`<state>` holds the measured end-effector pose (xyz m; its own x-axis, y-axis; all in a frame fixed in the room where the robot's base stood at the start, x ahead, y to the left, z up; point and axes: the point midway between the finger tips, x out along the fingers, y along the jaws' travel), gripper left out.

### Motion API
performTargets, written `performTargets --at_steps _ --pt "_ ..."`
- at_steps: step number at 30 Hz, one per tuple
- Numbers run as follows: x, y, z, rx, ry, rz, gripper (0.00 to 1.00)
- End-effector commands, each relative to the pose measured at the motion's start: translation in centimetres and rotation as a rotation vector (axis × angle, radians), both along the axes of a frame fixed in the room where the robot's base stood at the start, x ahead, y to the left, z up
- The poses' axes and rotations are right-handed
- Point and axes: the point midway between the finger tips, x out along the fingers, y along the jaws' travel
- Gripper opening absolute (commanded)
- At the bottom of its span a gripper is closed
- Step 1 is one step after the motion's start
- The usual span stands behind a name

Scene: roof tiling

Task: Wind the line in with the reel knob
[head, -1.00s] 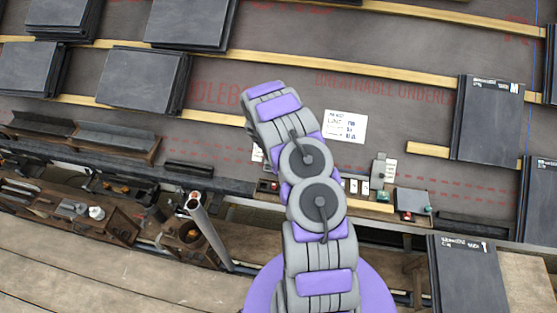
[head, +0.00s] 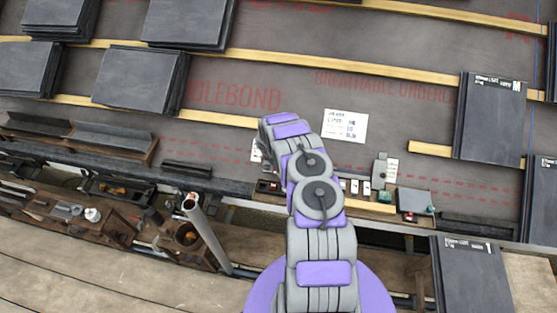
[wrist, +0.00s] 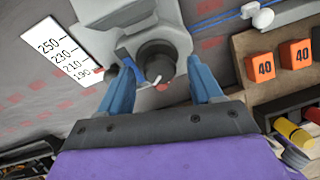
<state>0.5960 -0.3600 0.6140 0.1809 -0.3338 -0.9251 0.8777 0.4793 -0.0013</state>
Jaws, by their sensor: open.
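In the wrist view a grey housing (wrist: 130,22) carries a round black knob (wrist: 157,62), which I take for the reel knob. My gripper (wrist: 160,68) is open, with its two blue fingers on either side of the knob. A gap shows at the right finger; on the left, a blue part of the housing lies close to the finger, so contact there is unclear. A small red and white mark shows at the knob's lower edge. In the head view my arm hides the gripper and knob.
A scale card (wrist: 62,52) marked 190 to 250 lies left of the housing. In the head view, slate stacks (head: 140,78) lie on the battens, and a tool shelf (head: 120,225) runs below left.

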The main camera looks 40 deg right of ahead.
Motion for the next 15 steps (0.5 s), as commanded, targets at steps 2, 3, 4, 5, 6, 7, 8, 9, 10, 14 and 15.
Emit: performTargets --at_steps 2,3,4,5,6,7,8,9,10,14,15 --pt "0.14 -0.17 -0.41 0.0 -0.002 -0.001 0.65" --pt "0.19 -0.23 -0.5 -0.001 -0.002 -0.001 0.65" --pt "0.22 -0.26 -0.53 -0.001 -0.002 -0.001 0.65" --pt "0.24 -0.29 -0.56 -0.001 -0.002 -0.001 0.65" --pt "0.25 -0.31 -0.59 -0.002 -0.003 -0.001 0.65" --pt "0.25 -0.32 -0.61 -0.002 -0.003 -0.001 0.65" --pt "0.25 -0.32 -0.61 -0.001 -0.002 -0.001 0.65" --pt "0.26 -0.33 -0.61 -0.002 -0.002 0.0 0.65" --pt "0.25 -0.32 -0.61 -0.001 -0.002 0.0 0.65" --pt "0.23 -0.31 -0.61 -0.001 -0.002 0.0 0.64" --pt "0.23 -0.31 -0.61 -0.001 -0.002 0.0 0.6"
